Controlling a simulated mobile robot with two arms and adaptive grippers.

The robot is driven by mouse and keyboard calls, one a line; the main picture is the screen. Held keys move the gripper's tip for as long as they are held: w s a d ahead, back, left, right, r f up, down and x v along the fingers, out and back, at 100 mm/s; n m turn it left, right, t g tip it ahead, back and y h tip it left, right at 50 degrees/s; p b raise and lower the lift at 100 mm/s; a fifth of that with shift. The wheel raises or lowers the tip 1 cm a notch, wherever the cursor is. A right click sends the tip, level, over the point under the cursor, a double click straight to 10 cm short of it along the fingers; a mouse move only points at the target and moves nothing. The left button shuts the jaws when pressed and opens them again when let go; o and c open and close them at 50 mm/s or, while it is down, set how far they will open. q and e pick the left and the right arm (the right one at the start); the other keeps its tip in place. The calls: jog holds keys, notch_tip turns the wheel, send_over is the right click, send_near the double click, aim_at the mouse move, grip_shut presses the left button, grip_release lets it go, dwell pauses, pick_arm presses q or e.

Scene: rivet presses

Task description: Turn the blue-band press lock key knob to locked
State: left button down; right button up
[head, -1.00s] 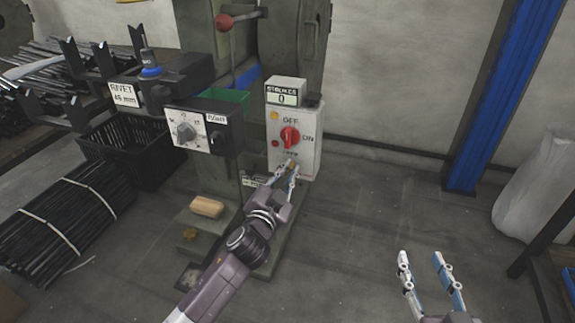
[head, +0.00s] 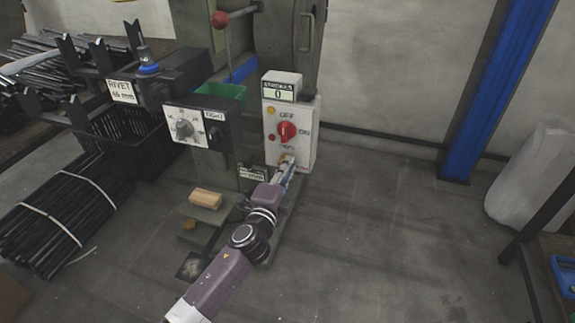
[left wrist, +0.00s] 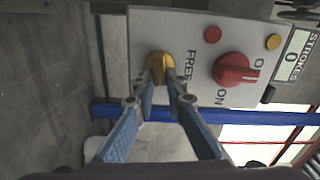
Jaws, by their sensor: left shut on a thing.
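The lock key knob, a yellow-brass round knob (left wrist: 159,66), sits low on the front of the white control box (head: 305,150), next to the word FREE in the left wrist view. My left gripper (left wrist: 161,90) is shut on this knob, one finger on each side of it. In the head view the left gripper (head: 287,168) reaches the lower part of the box and mostly hides the knob. My right gripper does not show in the current views.
Above the knob are a red switch (head: 287,131) with OFF and ON labels and a counter (head: 280,91) reading 0. A dial box (head: 198,128) stands to the left. A wooden block (head: 206,199) lies on the press base.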

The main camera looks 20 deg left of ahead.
pick_arm(q)
jog(key=shift+f+m, duration=0.15)
jog(key=shift+m, duration=0.65)
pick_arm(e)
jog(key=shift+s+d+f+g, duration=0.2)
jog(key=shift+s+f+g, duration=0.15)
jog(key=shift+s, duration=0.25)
pick_arm(q)
jog(key=c, duration=2)
grip_release()
jog(key=shift+o, duration=0.2)
jog(key=s, duration=1.2)
jog(key=shift+a, duration=0.15)
